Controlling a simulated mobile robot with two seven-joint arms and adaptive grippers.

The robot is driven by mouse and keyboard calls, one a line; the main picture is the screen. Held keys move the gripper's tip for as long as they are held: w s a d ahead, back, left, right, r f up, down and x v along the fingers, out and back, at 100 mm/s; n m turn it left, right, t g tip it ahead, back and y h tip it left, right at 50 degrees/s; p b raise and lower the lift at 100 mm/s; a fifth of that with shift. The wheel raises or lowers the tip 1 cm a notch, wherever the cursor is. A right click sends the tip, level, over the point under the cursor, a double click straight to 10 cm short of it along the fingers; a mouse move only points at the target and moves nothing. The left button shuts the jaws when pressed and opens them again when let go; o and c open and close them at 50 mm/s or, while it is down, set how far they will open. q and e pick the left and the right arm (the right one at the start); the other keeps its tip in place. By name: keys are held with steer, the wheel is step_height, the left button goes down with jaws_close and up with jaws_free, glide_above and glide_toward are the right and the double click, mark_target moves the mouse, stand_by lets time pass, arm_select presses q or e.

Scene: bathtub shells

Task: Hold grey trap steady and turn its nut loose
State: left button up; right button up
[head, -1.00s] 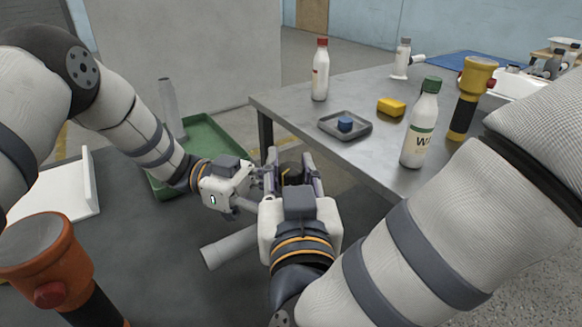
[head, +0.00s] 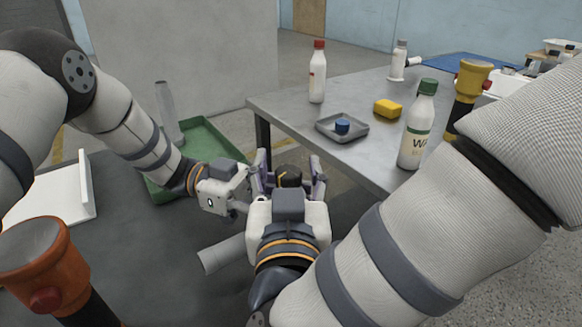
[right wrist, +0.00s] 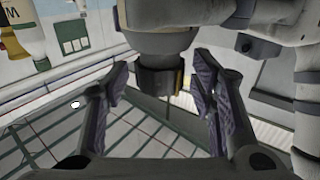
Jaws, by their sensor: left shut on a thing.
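The grey trap's pipe body (right wrist: 155,40) shows at the top of the right wrist view, with the dark nut (right wrist: 160,78) at its end. In the head view the nut (head: 289,174) is a dark round piece with a yellow mark. My right gripper (head: 288,180) is open, with one finger on each side of the nut and visible gaps in the right wrist view (right wrist: 160,92). My left gripper (head: 246,190) is shut on the trap beside the right gripper; its fingertips are mostly hidden. A grey tube (head: 222,253) sticks out at lower left; I cannot tell whether it belongs to the trap.
A green tray (head: 208,146) lies behind my left arm. An orange-headed torch (head: 42,255) stands at front left, near a white panel (head: 45,195).

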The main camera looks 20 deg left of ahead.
mark_target(288, 180)
arm_select(q)
steer(key=shift+f, duration=0.1)
arm_select(e)
steer(key=v, duration=0.7)
steer(key=shift+s+d, duration=0.1)
steer(key=shift+s, duration=0.2)
arm_select(q)
steer(key=o, duration=1.3)
steer(key=shift+o, duration=0.2)
steer(key=shift+a, duration=0.1)
